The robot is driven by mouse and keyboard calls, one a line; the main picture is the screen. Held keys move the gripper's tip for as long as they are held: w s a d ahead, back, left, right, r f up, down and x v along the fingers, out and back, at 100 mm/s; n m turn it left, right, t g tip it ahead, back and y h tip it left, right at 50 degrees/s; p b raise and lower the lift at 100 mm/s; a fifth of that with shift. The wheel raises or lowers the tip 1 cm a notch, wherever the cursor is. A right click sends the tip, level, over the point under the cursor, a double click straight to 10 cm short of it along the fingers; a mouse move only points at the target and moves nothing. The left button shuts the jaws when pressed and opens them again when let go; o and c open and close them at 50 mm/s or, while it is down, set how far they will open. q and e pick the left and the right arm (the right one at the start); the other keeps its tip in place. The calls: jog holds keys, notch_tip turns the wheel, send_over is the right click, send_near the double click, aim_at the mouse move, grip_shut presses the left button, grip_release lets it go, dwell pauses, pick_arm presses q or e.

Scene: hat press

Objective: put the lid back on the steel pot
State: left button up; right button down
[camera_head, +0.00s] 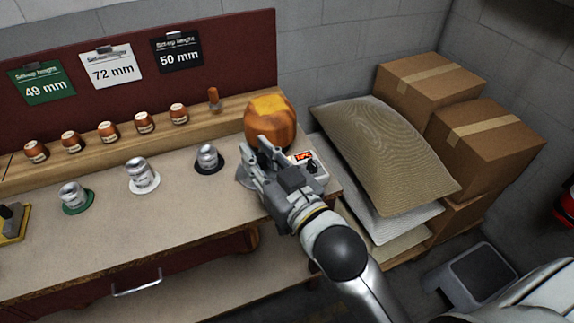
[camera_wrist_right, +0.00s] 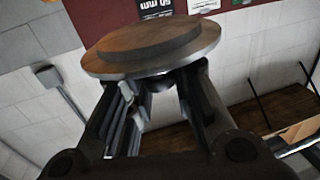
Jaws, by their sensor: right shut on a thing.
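My right gripper (camera_head: 260,150) is over the right end of the workbench, shut. In the wrist view its fingers (camera_wrist_right: 160,84) close just under a round disc with a brown face and grey rim, which looks like the lid (camera_wrist_right: 150,48). In the head view an orange-brown rounded thing (camera_head: 272,122) shows at the fingertips; I cannot tell whether it is the lid or stands behind it. A grey metal surface (camera_head: 244,180) shows beside the gripper, perhaps part of the steel pot; the gripper hides most of it. My left gripper is in neither view.
A unit with a lit red display (camera_head: 304,157) sits beside the gripper. Several small steel pieces stand on coloured discs (camera_head: 142,185) to the left. A wooden ledge (camera_head: 60,165) holds several brown pieces. Sacks (camera_head: 385,155) and cartons (camera_head: 430,85) fill the right side. The bench front is clear.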

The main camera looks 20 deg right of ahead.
jog(key=w+d+f, duration=0.2)
jog(key=w, duration=0.1)
jog(key=w+d+f, duration=0.2)
jog(key=w+f, duration=0.1)
jog(key=w, duration=0.1)
jog(key=w+d+f, duration=0.1)
jog(key=w+f, duration=0.2)
jog(key=w, duration=0.1)
jog(key=shift+d+f, duration=0.15)
jog(key=shift+d, duration=0.25)
jog(key=shift+w+d+f, duration=0.15)
jog(key=shift+w+f, duration=0.15)
jog(key=shift+f, duration=0.1)
notch_tip(320, 180, down, 3)
jog(key=shift+w+d+f+p, duration=0.1)
jog(key=shift+w+d+p, duration=0.05)
jog(key=shift+p, duration=0.2)
jog(key=shift+f, duration=0.2)
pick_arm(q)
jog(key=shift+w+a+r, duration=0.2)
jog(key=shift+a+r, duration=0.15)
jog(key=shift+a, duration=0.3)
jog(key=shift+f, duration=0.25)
pick_arm(e)
jog(key=shift+f, duration=0.4)
